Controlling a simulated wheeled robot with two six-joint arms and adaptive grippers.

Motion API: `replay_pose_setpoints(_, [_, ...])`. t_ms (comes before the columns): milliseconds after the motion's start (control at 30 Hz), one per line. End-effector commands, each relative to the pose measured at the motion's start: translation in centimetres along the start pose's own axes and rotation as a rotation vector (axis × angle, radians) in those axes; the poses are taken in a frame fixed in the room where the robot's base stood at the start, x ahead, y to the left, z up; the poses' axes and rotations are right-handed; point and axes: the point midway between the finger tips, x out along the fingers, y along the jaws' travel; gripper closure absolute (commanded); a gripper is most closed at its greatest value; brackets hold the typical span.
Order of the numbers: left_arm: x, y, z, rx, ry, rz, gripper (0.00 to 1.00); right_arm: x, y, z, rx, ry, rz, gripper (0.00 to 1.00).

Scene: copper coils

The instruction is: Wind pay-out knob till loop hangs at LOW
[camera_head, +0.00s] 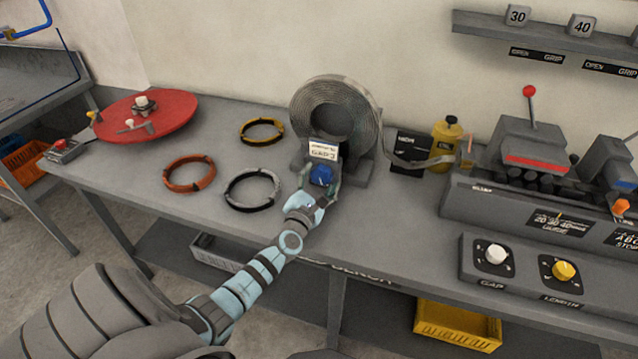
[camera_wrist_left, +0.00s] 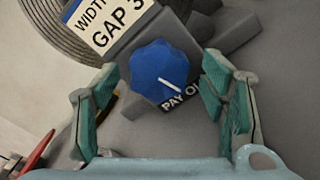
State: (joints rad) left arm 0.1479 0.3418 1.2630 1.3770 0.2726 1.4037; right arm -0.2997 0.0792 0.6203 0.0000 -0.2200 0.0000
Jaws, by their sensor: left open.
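The blue pay-out knob (camera_head: 320,176) sits at the front of the coil stand; it also shows in the left wrist view (camera_wrist_left: 160,70), with a white pointer line aimed toward the lower right. My left gripper (camera_head: 324,187) is open, its green-padded fingers (camera_wrist_left: 157,85) on either side of the knob with gaps visible. The grey coil (camera_head: 345,95) stands upright behind it. A strip loop (camera_head: 425,164) runs from the coil toward the machine, sagging across a dark level board (camera_head: 410,141). The board's marks are too small to read surely. My right gripper is out of view.
Orange (camera_head: 190,174), yellow (camera_head: 261,131) and grey (camera_head: 252,189) wire rings lie on the bench left of the stand. A red turntable (camera_head: 170,122) is further left. A yellow bottle (camera_head: 446,138) and a lever machine (camera_head: 530,200) stand right.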

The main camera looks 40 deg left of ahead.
Motion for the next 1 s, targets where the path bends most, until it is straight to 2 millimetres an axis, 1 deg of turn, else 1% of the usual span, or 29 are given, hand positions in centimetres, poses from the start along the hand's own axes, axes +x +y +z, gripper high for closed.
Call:
replay_pose_setpoints(167, [0.04,0.05,0.07,0.0,0.0,0.0,0.34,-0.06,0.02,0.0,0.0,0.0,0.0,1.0])
replay_pose_setpoints(200, [0.04,0.05,0.08,0.0,-0.001,0.0,0.36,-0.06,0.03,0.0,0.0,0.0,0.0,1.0])
replay_pose_setpoints(500, [0.01,0.04,0.08,0.0,-0.001,0.0,0.82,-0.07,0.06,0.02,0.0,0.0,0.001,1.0])
replay_pose_setpoints(767, [0.0,0.04,0.1,0.018,-0.001,0.0,0.82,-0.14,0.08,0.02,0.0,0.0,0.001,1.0])
replay_pose_setpoints(1000, [0.0,0.01,0.15,0.116,-0.001,-0.001,0.82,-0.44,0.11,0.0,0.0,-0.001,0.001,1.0])
